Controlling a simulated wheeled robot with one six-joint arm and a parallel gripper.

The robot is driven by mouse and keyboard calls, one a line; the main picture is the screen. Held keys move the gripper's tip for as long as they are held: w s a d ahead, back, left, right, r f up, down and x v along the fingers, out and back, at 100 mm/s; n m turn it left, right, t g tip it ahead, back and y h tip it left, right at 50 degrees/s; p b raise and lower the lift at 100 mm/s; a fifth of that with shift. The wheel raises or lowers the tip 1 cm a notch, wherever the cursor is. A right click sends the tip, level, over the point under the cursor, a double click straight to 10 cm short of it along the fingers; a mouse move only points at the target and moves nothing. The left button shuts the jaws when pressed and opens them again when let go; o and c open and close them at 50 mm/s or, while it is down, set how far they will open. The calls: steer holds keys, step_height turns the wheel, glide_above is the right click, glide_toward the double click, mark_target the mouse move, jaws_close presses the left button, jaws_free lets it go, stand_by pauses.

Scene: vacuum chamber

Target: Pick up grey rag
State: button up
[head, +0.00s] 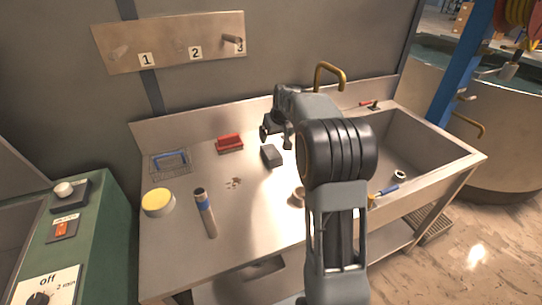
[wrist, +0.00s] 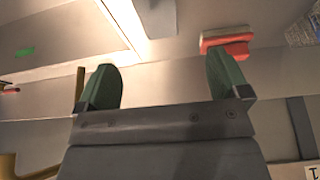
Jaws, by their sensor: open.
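A dark grey, block-like item (head: 272,156) lies on the steel sink table (head: 180,255), left of the sink basin. It may be the grey rag folded up, but I cannot tell its material. No other grey cloth shows clearly. My gripper (head: 276,134) is above the back of the table, a little behind this item in the picture, apart from it. In the wrist view my gripper (wrist: 163,80) shows two green fingers spread wide with nothing between them.
A red tray or brush (head: 229,143), wire basket (head: 170,162), yellow-topped tin (head: 158,202) and upright tube (head: 205,213) stand on the table's left. A brass tap (head: 330,75) rises behind. The sink (head: 425,150) is right. A numbered rack (head: 170,52) hangs on the wall.

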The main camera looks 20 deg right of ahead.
mark_target(272, 151)
steer(key=p+x, duration=0.2)
steer(key=x, duration=1.1)
steer(key=shift+d, duration=0.15)
steer(key=shift+f, duration=0.15)
steer(key=shift+f+b, duration=0.2)
steer(key=shift+b, duration=0.2)
steer(key=shift+c, duration=0.3)
steer(key=c, duration=1)
steer(key=shift+r, duration=0.1)
